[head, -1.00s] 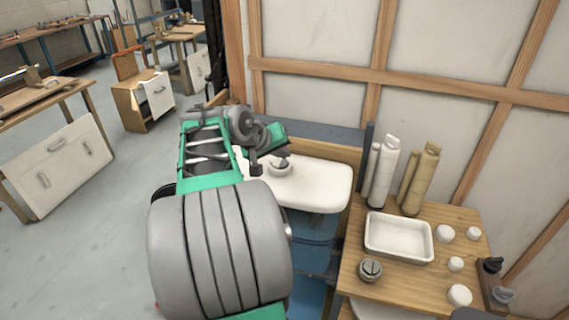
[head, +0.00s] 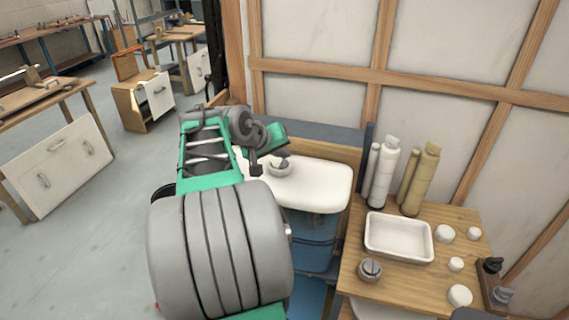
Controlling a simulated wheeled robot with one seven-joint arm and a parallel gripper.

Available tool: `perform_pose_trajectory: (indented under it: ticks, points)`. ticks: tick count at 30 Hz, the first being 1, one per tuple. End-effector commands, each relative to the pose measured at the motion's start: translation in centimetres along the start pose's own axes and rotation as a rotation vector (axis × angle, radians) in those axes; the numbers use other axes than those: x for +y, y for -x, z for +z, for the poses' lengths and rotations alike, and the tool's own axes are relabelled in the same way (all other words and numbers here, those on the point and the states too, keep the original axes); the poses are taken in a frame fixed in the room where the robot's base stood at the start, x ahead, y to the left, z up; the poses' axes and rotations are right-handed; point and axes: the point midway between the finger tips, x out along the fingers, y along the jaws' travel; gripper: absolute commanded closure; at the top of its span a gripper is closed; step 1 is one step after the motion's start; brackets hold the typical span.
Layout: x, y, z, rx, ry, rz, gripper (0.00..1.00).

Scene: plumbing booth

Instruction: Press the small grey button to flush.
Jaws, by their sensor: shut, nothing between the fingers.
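A round grey button fitting (head: 280,168) sits on top of a white, rounded slab like a cistern lid (head: 325,185), in the middle of the head view. A small darker grey piece shows at the fitting's upper edge; I cannot tell whether it belongs to the button or to my gripper. My gripper (head: 257,167) is at the end of my green and grey arm, just left of the fitting. It is shut and empty, small in view and partly hidden by my wrist. I cannot tell whether it touches the fitting.
A wooden table (head: 391,296) at right holds a white tray (head: 398,253), a similar round grey fitting (head: 370,269), white caps and upright tubes (head: 384,172). A timber-framed wall (head: 430,40) closes off the back. Open floor (head: 100,235) lies to the left.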

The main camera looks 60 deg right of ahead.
Motion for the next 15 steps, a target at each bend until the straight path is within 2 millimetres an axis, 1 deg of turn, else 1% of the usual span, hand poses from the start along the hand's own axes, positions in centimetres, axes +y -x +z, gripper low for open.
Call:
perform_pose_trajectory:
  ticks: [8,15]
  points:
    - [-0.02,-0.03,0.02,0.0,0.0,0.0,1.0]
    - [-0.46,-0.63,0.45,0.0,0.0,0.0,1.0]
